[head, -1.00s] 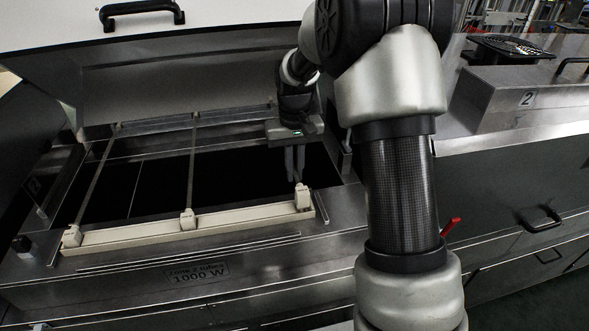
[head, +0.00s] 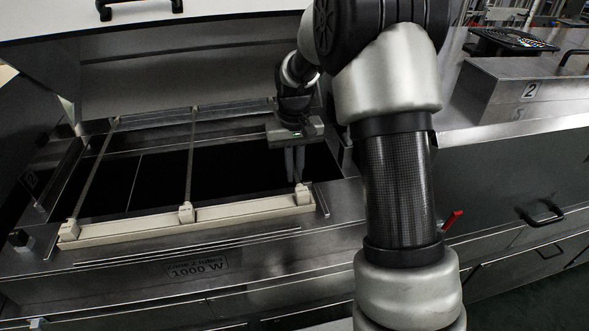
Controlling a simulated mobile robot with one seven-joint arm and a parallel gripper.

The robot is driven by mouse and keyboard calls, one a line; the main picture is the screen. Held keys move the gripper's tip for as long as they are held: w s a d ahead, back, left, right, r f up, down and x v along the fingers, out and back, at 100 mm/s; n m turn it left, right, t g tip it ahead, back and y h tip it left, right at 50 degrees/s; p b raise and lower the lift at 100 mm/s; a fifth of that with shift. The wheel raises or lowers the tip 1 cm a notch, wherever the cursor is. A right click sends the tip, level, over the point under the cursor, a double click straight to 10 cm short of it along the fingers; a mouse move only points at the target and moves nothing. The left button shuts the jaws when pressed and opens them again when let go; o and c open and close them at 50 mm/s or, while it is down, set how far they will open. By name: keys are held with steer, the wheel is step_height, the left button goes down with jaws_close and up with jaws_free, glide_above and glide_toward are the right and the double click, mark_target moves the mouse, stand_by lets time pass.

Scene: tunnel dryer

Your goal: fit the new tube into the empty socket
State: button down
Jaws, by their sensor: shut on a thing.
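My gripper (head: 295,177) points down over the right end of the open dryer bay, close behind the right-hand socket (head: 303,194) on the pale front rail. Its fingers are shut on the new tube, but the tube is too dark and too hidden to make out. I cannot tell whether it touches the socket. Two fitted tubes, a left one (head: 95,178) and a middle one (head: 192,155), run from the back of the bay to the left socket (head: 70,231) and the middle socket (head: 186,212). The far end of the right position is hidden behind my arm.
The pale lid (head: 190,62) stands open above the bay. The front rail (head: 130,229) sits on the metal housing, with a "1000 W" label (head: 197,268) below.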

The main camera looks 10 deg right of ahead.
steer(key=shift+f, duration=0.15)
steer(key=c, duration=1.8)
jaws_free()
steer(key=shift+o, duration=0.2)
step_height(320, 180, up, 8)
steer(key=shift+f+p, duration=0.2)
steer(key=shift+p, duration=0.15)
steer(key=shift+r, duration=0.1)
